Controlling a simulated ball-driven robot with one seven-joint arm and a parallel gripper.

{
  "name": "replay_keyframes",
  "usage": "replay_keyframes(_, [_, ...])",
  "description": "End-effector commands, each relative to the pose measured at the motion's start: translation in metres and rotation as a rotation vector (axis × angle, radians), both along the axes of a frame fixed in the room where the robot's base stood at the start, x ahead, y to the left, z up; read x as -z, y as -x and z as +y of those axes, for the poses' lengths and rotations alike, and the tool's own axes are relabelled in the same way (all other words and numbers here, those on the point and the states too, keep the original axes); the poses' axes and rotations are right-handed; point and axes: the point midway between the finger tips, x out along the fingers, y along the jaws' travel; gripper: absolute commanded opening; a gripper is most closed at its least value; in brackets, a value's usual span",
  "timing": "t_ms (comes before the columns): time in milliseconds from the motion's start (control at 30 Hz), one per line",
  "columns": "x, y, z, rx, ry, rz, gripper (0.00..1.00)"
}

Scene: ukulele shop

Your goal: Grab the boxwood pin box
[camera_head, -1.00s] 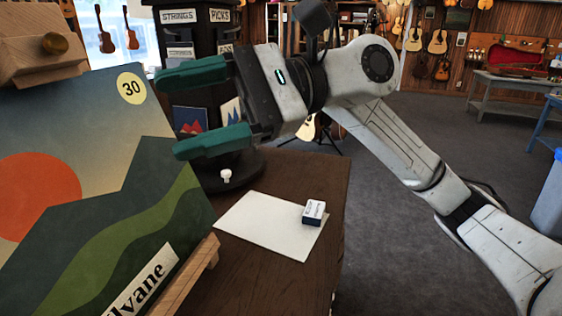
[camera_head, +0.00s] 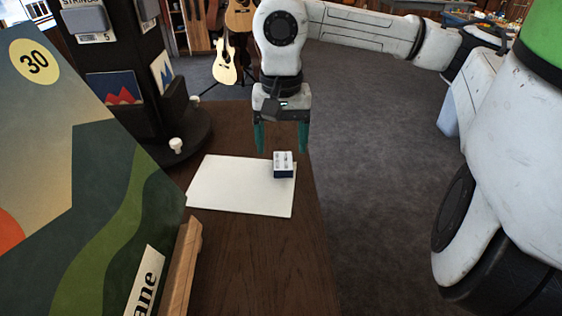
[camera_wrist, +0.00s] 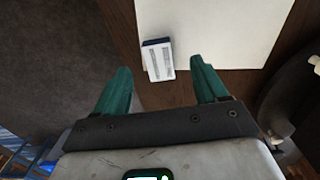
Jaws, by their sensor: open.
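The pin box (camera_head: 283,164) is a small box with a white, printed top and dark blue sides. It rests on the right part of a white sheet (camera_head: 230,190) on the wooden table. My gripper (camera_head: 281,150) points down above and just behind the box in the head view, with its green fingers apart and nothing between them. In the wrist view, the box (camera_wrist: 158,60) lies beyond the fingertips, between the lines of the two fingers of my gripper (camera_wrist: 160,66). No contact shows.
A large landscape picture (camera_head: 100,190) on a wooden easel ledge (camera_head: 182,270) stands at the left. A dark display stand (camera_head: 135,60) and a small white knob (camera_head: 177,145) are behind the sheet. The wooden table (camera_head: 270,260) is bare in front; its right edge drops to grey carpet.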

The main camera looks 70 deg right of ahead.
Motion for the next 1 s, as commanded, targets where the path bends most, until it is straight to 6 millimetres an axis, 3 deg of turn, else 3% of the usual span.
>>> replay_keyframes(167, [0.01, 0.0, -0.003, 0.001, -0.004, 0.0, 0.72])
replay_keyframes(500, [0.052, -0.001, -0.01, 0.001, -0.003, -0.001, 0.72])
replay_keyframes(767, [0.055, -0.001, -0.011, 0.0, -0.001, -0.002, 0.72])
replay_keyframes(1000, [0.055, -0.001, -0.011, 0.0, -0.001, -0.002, 0.49])
